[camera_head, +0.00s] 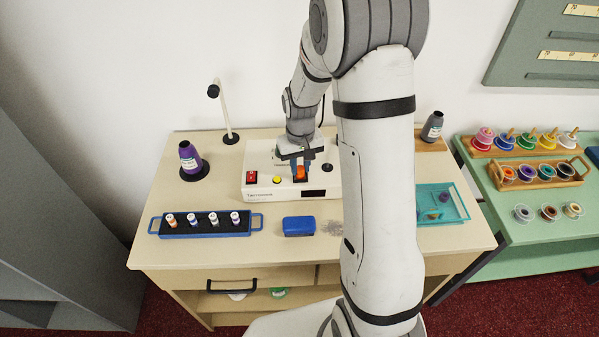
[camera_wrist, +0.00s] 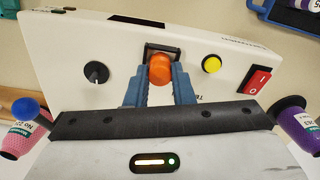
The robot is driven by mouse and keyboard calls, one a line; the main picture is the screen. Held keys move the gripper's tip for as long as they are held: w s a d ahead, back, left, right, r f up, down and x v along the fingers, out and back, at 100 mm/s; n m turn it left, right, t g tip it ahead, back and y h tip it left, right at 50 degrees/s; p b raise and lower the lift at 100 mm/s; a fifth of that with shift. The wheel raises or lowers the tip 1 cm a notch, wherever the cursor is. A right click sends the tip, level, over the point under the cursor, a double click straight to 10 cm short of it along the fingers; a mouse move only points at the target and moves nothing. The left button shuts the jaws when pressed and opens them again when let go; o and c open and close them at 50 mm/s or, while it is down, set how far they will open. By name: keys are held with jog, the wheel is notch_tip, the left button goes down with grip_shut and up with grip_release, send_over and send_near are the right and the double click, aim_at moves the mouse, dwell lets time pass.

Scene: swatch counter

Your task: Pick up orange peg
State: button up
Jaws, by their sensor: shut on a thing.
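The orange peg (camera_wrist: 160,70) shows in the wrist view between the tips of my gripper (camera_wrist: 161,82). Its rounded orange face points at the camera and the rest of it is hidden. In the head view the orange peg (camera_head: 300,173) shows small at the front of the white machine (camera_head: 262,187). My gripper (camera_head: 298,163) is there with its blue fingers shut on the peg. A dark square frame lies right behind the peg on the machine's face; I cannot tell whether the peg is still inside it.
The machine carries a red switch (camera_head: 252,177), a yellow button (camera_head: 277,180) and a black knob (camera_head: 327,168). A blue tray (camera_head: 160,225) with several small spools, a blue box (camera_head: 298,226) and a teal tray (camera_head: 462,216) stand in front. A purple cone (camera_head: 189,158) stands left.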

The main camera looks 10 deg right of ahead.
aim_at(300, 168)
grip_shut()
jog(key=shift+r, duration=0.1)
notch_tip(300, 168, up, 10)
jog(key=b, duration=0.1)
jog(key=shift+b, duration=0.4)
